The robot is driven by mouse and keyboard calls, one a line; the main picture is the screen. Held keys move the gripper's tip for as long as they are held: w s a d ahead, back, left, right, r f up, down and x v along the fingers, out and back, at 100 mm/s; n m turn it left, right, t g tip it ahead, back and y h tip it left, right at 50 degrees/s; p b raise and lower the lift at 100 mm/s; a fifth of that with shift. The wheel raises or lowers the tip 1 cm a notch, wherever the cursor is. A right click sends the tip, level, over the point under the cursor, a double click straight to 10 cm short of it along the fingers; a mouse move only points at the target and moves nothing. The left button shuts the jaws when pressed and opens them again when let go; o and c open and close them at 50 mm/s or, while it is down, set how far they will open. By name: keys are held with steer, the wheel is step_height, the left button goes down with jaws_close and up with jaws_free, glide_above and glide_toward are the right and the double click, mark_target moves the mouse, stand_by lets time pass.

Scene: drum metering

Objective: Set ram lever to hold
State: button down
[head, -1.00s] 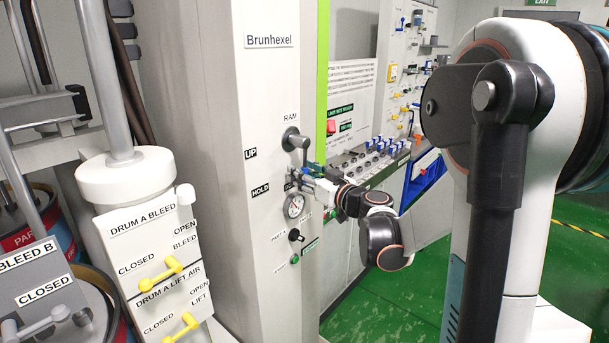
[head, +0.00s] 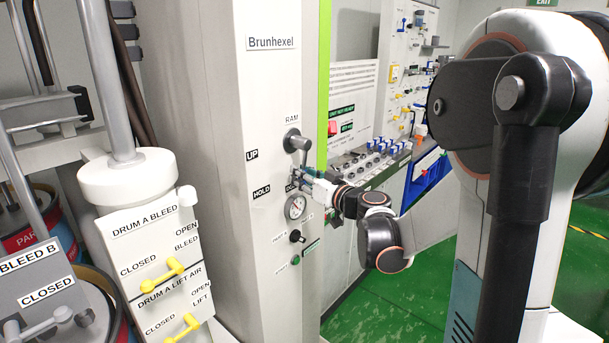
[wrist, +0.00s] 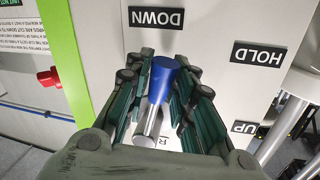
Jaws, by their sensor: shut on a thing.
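The ram lever (head: 297,142) is on the pale cabinet front below the RAM label. Its grey hub shows in the head view and its arm hangs roughly downward to my gripper (head: 302,182). In the wrist view, which is upside down, the lever's blue tip (wrist: 162,76) and silver shaft lie between the fingers of my gripper (wrist: 160,92), which is shut on it. The tip points towards the DOWN label (wrist: 157,17). The HOLD label (head: 262,191) is to the left of the gripper in the head view, with the UP label (head: 252,155) above it.
A round gauge (head: 295,207) and a small black selector (head: 296,236) sit just below my gripper. The green cabinet edge (head: 322,80) and a red button (wrist: 48,77) are beside the lever. Drum A valves with yellow handles (head: 175,268) stand at left. Green floor is open at lower right.

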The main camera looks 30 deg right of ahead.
steer(key=m, duration=0.1)
steer(key=a+m, duration=0.1)
steer(key=s+a+r+m+p, duration=0.1)
steer(key=shift+a+g, duration=0.15)
steer(key=shift+g, duration=0.15)
steer(key=shift+s+a+r+m+g+y+p, duration=0.2)
steer(key=shift+a+r+m+p, duration=0.2)
steer(key=shift+m, duration=0.35)
steer(key=shift+s+a+r+m+g+y+p, duration=0.1)
steer(key=shift+a+r+m+g+p, duration=0.15)
steer(key=shift+a+m, duration=0.35)
steer(key=shift+d+m, duration=0.1)
steer(key=shift+m, duration=0.15)
steer(key=c, duration=1.3)
jaws_free()
steer(key=shift+c, duration=0.2)
glide_toward(279, 169)
steer(key=v, duration=0.2)
steer(key=shift+s+f, duration=0.1)
steer(key=shift+s, duration=0.3)
